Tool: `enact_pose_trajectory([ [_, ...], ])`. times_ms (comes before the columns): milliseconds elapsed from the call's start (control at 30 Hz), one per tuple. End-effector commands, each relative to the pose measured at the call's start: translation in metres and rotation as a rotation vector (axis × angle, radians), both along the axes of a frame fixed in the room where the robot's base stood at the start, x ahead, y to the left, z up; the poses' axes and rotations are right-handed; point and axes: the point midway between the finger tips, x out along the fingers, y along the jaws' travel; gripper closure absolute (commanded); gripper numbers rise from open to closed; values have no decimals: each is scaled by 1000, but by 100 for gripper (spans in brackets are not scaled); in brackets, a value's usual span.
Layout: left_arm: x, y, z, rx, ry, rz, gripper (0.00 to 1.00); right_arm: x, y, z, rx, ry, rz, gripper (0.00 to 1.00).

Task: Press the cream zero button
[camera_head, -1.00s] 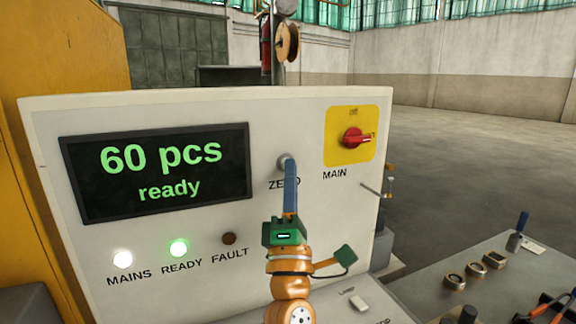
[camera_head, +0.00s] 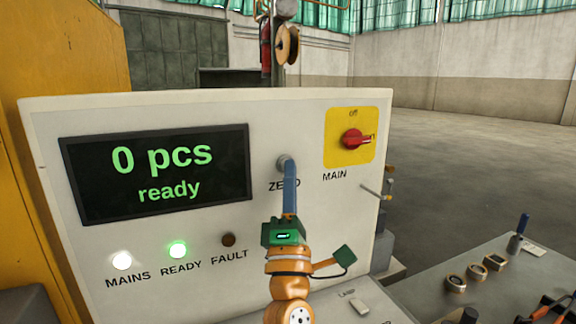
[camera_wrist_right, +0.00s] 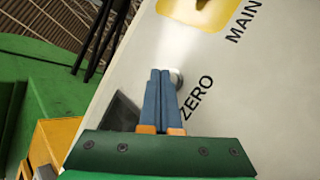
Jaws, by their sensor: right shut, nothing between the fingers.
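The zero button sits above the ZERO label on the cream panel (camera_head: 290,118). Its round grey surround (camera_head: 281,160) shows just behind my right gripper's fingertips, and its edge also shows in the right wrist view (camera_wrist_right: 178,78). The button's face is hidden by the fingers. My right gripper (camera_head: 287,168) is shut and empty, with its blue fingers together and their tips at the button; actual contact is hidden. In the right wrist view the closed fingers (camera_wrist_right: 160,76) point at the panel. The display (camera_head: 155,172) reads "0 pcs ready". My left gripper is not in view.
A red rotary switch (camera_head: 352,138) on a yellow plate, labelled MAIN, is right of the button. The MAINS (camera_head: 121,260) and READY (camera_head: 177,250) lamps are lit; the FAULT lamp (camera_head: 228,240) is dark. A grey table (camera_head: 480,262) with rings and tools stands at the right.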

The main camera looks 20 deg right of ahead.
Motion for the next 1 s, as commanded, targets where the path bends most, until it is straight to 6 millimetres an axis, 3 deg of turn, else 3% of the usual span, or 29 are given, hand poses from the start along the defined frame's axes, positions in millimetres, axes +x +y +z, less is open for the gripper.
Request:
enact_pose_trajectory([
  [533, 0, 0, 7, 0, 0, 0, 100, -15, 1, 0, 0, 1, 1, 100],
  [1000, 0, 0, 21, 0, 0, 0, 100, -59, 4, 0, 0, 2, 0, 100],
])
